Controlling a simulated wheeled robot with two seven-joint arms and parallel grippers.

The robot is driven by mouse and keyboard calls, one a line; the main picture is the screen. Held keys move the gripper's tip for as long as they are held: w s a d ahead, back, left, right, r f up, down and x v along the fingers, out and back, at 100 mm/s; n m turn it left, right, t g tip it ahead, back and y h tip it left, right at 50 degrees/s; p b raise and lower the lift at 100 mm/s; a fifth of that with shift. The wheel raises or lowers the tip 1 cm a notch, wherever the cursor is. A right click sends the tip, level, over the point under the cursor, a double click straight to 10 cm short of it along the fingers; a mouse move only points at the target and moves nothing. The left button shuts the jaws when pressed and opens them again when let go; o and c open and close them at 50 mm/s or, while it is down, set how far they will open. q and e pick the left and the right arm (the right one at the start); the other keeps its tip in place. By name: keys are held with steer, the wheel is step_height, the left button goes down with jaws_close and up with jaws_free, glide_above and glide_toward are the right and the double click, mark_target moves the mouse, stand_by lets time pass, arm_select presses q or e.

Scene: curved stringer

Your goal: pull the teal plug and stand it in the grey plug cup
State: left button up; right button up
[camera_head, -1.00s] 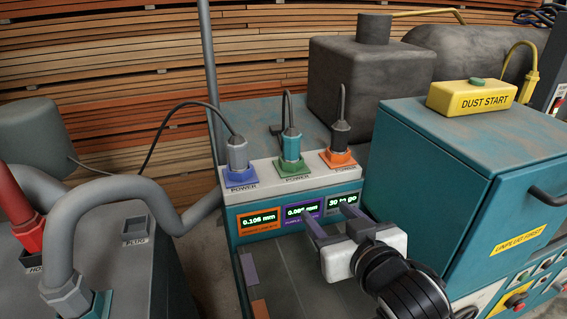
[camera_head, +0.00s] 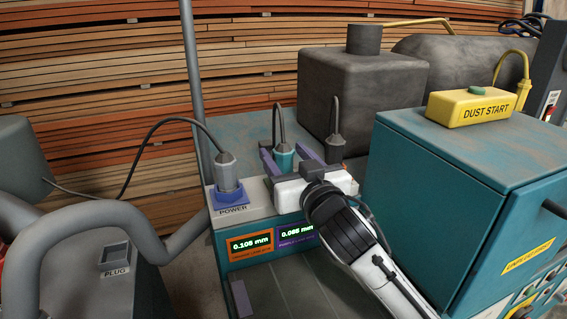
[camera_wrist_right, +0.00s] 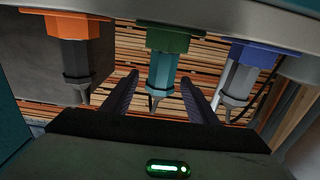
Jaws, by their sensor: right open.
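The teal plug (camera_head: 284,160) stands in its socket in the power strip, between a grey plug on the blue socket and a dark plug. In the right wrist view the teal plug (camera_wrist_right: 162,72) hangs from a green socket (camera_wrist_right: 168,39), with the view inverted. My right gripper (camera_head: 288,155) is open, with one finger on each side of the teal plug. Gaps show between the fingers and the plug in the wrist view. The grey plug cup (camera_head: 115,255), marked PLUG, sits on the grey box at the left, and looks empty. My left gripper is not in view.
The grey plug (camera_head: 228,172) and the dark plug (camera_head: 335,148) stand close on either side. A thick grey hose (camera_head: 120,212) curves near the cup. A teal cabinet (camera_head: 440,190) with a yellow DUST START box (camera_head: 472,108) stands at the right.

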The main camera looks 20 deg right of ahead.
steer(key=shift+w, duration=0.55)
steer(key=c, duration=1.2)
steer(key=shift+o, duration=0.2)
